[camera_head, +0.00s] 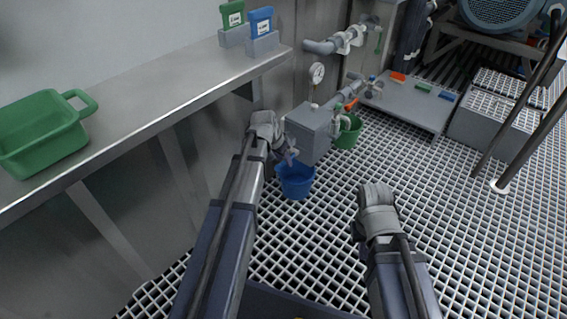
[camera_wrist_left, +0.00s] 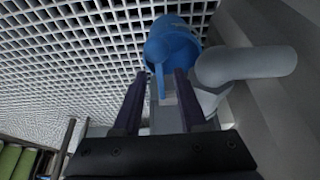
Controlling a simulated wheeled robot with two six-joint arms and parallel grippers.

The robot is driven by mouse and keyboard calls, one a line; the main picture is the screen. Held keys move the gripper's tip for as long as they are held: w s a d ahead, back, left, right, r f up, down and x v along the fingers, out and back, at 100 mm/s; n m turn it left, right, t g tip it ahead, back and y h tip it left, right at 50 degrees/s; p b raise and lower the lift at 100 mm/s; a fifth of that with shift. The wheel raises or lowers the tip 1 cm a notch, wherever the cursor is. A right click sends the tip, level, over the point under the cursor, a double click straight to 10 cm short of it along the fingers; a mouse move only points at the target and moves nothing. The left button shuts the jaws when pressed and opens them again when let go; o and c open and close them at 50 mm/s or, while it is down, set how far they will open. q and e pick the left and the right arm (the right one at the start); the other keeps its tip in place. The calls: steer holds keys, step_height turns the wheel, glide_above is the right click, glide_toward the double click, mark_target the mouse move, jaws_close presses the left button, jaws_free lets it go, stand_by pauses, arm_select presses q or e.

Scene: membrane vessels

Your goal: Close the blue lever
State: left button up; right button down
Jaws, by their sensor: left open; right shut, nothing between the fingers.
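The blue lever (camera_wrist_left: 161,82) shows in the left wrist view as a narrow blue bar in front of a wider blue shape. My left gripper (camera_wrist_left: 160,76) is open, with one dark finger on each side of the bar; I cannot tell whether either touches it. In the head view my left gripper (camera_head: 290,157) is beside the grey box (camera_head: 309,132), above the blue bucket (camera_head: 296,181), and the lever there is not clear. My right gripper (camera_head: 375,194) is shut and empty over the grating, away from the box; its fingertips are mostly hidden.
A grey pipe elbow (camera_wrist_left: 246,65) lies close to the right of the left fingers. A green bucket (camera_head: 348,132) stands beyond the box. A steel bench (camera_head: 150,100) carrying a green tub (camera_head: 42,132) runs along the left. Open grating (camera_head: 440,215) lies on the right.

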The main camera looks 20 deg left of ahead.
arm_select(q)
jaws_close()
stand_by(0.3)
stand_by(1.1)
